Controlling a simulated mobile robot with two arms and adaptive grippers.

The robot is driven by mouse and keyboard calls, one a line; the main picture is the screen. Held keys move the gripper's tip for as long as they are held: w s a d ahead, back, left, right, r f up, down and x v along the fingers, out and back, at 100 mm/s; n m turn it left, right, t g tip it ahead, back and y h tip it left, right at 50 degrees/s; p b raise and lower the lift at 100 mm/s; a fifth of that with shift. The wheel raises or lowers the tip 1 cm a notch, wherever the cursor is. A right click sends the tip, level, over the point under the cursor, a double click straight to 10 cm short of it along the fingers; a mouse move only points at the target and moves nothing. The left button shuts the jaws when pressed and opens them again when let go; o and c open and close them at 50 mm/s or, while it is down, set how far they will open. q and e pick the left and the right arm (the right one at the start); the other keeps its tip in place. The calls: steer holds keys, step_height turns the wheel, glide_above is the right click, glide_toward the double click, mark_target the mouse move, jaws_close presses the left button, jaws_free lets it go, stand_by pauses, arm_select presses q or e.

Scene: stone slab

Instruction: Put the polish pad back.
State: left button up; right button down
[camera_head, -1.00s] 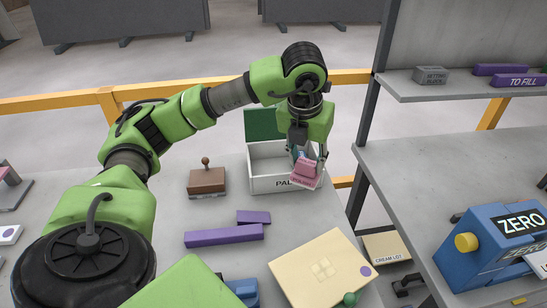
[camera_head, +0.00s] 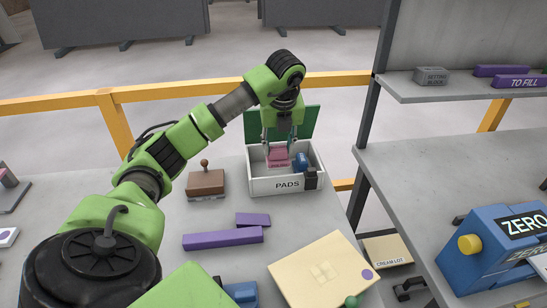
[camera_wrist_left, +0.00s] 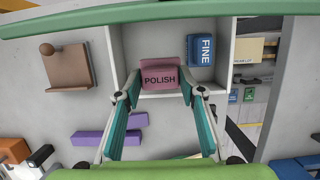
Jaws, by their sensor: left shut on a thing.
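The pink polish pad (camera_wrist_left: 160,78), marked POLISH, is held between the fingers of my left gripper (camera_wrist_left: 158,97). In the head view, my left gripper (camera_head: 279,150) is over the open white PADS box (camera_head: 262,186), with the pad (camera_head: 278,158) at the box's opening. I cannot tell whether the pad touches the box floor. A blue pad (camera_head: 302,161) is in the right part of the box; the left wrist view shows it marked FINE (camera_wrist_left: 201,50). The box's green lid (camera_head: 309,124) stands open behind. My right gripper is not in view.
A brown block with a knob (camera_head: 206,182) stands left of the box. Purple bars (camera_head: 222,238) and a cream slab (camera_head: 323,270) lie in front. A shelf post (camera_head: 369,105) rises right of the box. A blue ZERO device (camera_head: 492,245) is at the right.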

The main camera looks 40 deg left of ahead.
mark_target(274, 149)
arm_select(q)
steer(key=a+f, duration=0.1)
steer(key=w+a+f, duration=0.1)
steer(key=f, duration=0.1)
steer(key=shift+a+p, duration=0.3)
steer(key=x, duration=0.1)
steer(key=p+x, duration=0.1)
steer(key=x, duration=0.1)
steer(key=shift+s+d+f, duration=0.15)
steer(key=shift+s+f, duration=0.05)
steer(key=shift+f, duration=0.15)
steer(key=shift+f, duration=0.1)
steer(key=o, duration=1.1)
steer(key=shift+c, duration=0.2)
steer(key=b+v, duration=0.1)
steer(key=v, duration=1.1)
